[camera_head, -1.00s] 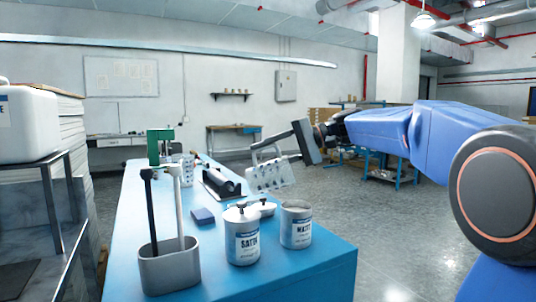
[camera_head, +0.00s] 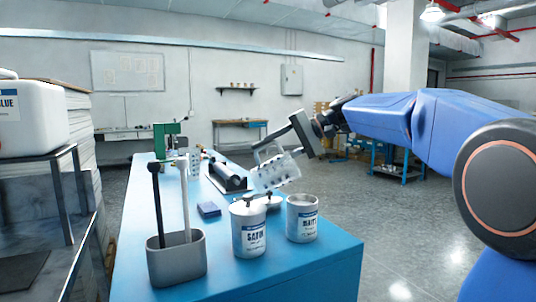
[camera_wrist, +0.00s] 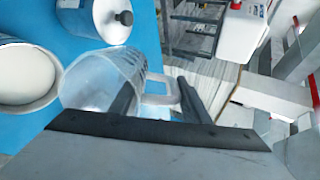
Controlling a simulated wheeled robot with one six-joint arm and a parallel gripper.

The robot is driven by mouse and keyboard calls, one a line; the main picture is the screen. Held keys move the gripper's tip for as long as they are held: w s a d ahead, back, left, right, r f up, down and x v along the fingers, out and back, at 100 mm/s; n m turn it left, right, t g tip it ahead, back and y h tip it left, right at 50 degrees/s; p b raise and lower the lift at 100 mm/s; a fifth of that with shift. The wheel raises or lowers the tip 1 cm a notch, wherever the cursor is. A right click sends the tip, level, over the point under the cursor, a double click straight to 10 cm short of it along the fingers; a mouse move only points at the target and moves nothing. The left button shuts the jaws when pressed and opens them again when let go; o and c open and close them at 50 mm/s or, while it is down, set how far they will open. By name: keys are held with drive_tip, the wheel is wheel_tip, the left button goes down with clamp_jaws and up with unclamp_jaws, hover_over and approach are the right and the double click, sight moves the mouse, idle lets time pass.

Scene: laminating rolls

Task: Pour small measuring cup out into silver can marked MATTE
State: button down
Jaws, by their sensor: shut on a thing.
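My gripper (camera_head: 264,156) is shut on the handle of the clear small measuring cup (camera_head: 279,172). The cup is tilted in the air, above and behind the cans in the head view. In the wrist view the cup (camera_wrist: 97,82) shows its wide mouth toward the left, with its handle between my fingers (camera_wrist: 155,88). Its contents cannot be made out. The silver can marked MATTE (camera_head: 302,222) stands upright and open on the blue table.
The SATIN can (camera_head: 248,236), with a knobbed lid, stands left of MATTE. A loose pale lid (camera_head: 270,202) lies behind them. A grey holder (camera_head: 176,262) with upright tools stands at front left. A blue block (camera_head: 209,209) and a black roller (camera_head: 228,177) lie farther back.

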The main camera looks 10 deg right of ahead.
drive_tip(key=shift+a, duration=0.1)
drive_tip(key=shift+w+a+f+g+h, duration=0.1)
drive_tip(key=shift+a+f+g+h, duration=0.2)
drive_tip(key=shift+h, duration=0.45)
drive_tip(key=shift+w+a+f+h, duration=0.1)
drive_tip(key=shift+a+h, duration=0.3)
drive_tip(key=shift+h, duration=0.35)
drive_tip(key=shift+a+r+h, duration=0.25)
drive_tip(key=shift+a+h, duration=0.05)
drive_tip(key=shift+h, duration=0.3)
drive_tip(key=shift+r+g+h, duration=0.15)
drive_tip(key=shift+g+h, duration=0.15)
drive_tip(key=shift+h, duration=0.6)
drive_tip(key=shift+a, duration=0.15)
drive_tip(key=shift+h, duration=0.4)
drive_tip(key=shift+g+h, duration=0.3)
drive_tip(key=shift+h, duration=0.7)
